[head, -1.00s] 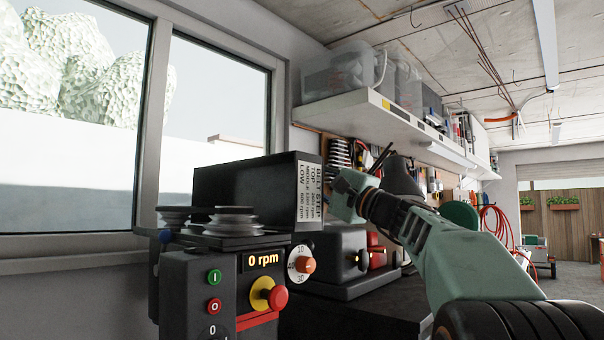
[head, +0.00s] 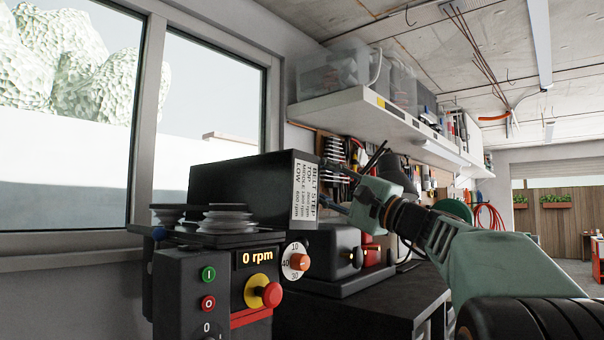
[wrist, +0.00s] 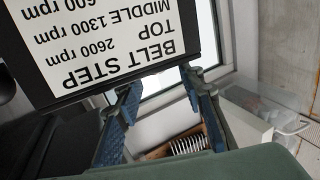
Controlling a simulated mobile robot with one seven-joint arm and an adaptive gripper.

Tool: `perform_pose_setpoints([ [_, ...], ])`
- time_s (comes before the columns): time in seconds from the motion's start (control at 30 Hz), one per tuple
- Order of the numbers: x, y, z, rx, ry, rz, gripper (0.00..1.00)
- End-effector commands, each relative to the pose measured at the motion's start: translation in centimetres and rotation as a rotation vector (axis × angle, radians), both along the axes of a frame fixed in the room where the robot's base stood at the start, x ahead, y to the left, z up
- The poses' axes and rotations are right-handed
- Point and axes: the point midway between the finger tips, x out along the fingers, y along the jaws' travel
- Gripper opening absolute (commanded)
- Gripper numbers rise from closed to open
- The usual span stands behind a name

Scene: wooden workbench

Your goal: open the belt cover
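The belt cover (head: 240,190) is a black box with a white BELT STEP label (head: 305,195) on its end. It stands raised behind the stepped pulleys (head: 228,219), which are exposed. In the wrist view the cover's labelled end (wrist: 100,35) appears upside down at the upper left. My gripper (head: 328,185) is at the right of the labelled end, with its fingers pointing toward it. In the wrist view my gripper (wrist: 160,85) has its two blue-padded fingers spread apart with nothing between them. I cannot tell whether a fingertip touches the cover.
Below the pulleys is a control panel with a 0 rpm display (head: 258,257) and a red knob (head: 271,295). A dark machine body (head: 325,255) lies below my gripper. A window (head: 215,110) is behind, and a loaded shelf (head: 365,110) hangs above.

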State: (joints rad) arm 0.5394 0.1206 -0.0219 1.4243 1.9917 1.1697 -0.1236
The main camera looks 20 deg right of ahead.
Motion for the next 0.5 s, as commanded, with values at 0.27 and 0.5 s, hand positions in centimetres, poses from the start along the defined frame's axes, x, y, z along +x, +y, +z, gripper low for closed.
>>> perform_pose_setpoints([
  [0.27, -3.7, -2.4, -1.8, -0.001, -0.001, 0.000, 0.36],
  [0.5, -4.5, -3.0, -2.2, 0.000, 0.000, 0.000, 0.36],
])
